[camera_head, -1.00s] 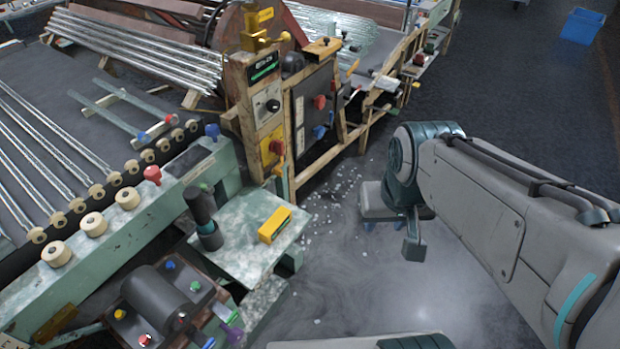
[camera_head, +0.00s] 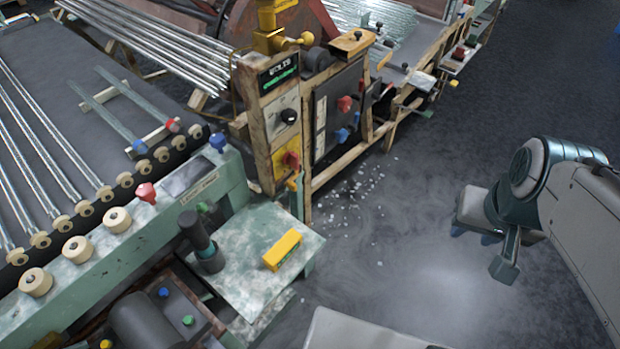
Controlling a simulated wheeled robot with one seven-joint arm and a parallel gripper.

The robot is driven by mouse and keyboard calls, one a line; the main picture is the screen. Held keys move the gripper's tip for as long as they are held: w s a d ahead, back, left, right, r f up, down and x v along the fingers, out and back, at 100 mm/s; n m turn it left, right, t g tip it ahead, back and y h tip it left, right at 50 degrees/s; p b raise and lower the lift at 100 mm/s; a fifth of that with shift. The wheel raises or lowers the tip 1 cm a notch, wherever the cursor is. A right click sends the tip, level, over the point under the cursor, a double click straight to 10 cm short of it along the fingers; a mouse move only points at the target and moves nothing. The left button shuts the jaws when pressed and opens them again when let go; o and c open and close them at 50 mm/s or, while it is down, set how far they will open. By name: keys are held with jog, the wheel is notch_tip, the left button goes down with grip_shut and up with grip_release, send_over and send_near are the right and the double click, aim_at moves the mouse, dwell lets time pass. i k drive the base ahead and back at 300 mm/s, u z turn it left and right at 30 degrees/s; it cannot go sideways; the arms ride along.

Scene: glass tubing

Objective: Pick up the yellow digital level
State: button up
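The yellow digital level (camera_head: 282,250) is a small yellow block with a dark lower side. It lies on a worn pale-green plate (camera_head: 247,295) at the side of the roller machine, to the right of a dark upright cylinder. My gripper (camera_head: 474,236) hangs over the floor, well to the right of the level and apart from it. Its two small blue tips show spaced apart below a grey body, and nothing shows between them. They are small and partly hidden by the body.
The dark cylinder (camera_head: 204,245) stands close to the level. A wooden-framed control panel (camera_head: 275,125) rises behind the plate. The roller machine (camera_head: 150,225) with red and blue knobs is at left. Open floor (camera_head: 410,220), with scattered white fragments, lies between the plate and my arm.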

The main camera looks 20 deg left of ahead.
aim_at(279, 254)
jog(key=i, duration=1.3)
jog(key=u, duration=3)
